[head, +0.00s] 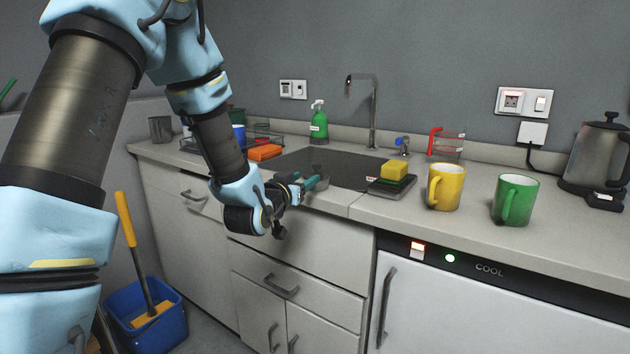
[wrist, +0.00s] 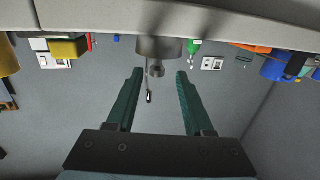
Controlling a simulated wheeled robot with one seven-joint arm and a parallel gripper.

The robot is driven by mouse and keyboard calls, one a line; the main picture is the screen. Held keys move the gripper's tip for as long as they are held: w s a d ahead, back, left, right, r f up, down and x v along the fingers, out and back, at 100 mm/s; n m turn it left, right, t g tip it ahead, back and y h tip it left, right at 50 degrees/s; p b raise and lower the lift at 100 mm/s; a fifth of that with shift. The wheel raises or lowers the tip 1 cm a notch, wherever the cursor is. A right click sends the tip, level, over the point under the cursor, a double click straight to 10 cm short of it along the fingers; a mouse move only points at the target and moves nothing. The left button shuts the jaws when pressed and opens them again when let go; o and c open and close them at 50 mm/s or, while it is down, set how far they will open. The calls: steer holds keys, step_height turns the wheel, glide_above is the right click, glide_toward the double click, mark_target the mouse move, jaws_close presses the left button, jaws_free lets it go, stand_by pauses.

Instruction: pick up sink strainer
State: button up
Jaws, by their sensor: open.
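The sink strainer (wrist: 158,47) is a small grey metal cup with a knob, seen in the upper middle of the wrist view, whose picture is upside down. It stands at the counter's edge by the sink. In the head view it shows partly behind my fingers (head: 322,184). My gripper (wrist: 156,72) is open, with its two teal fingers spread apart and nothing between them. The strainer lies just beyond the fingertips, roughly centred in the gap. In the head view my gripper (head: 314,181) is at the front edge of the sink.
The dark sink (head: 340,168) lies behind, with a tall faucet (head: 373,110). A yellow sponge (head: 394,171) on a dark holder, a yellow mug (head: 444,187) and a green mug (head: 515,200) stand to the right.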

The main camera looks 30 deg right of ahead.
mark_target(316, 170)
steer(key=p+x, duration=0.2)
steer(key=x, duration=0.5)
steer(key=shift+d+f, duration=0.2)
jaws_close()
stand_by(0.5)
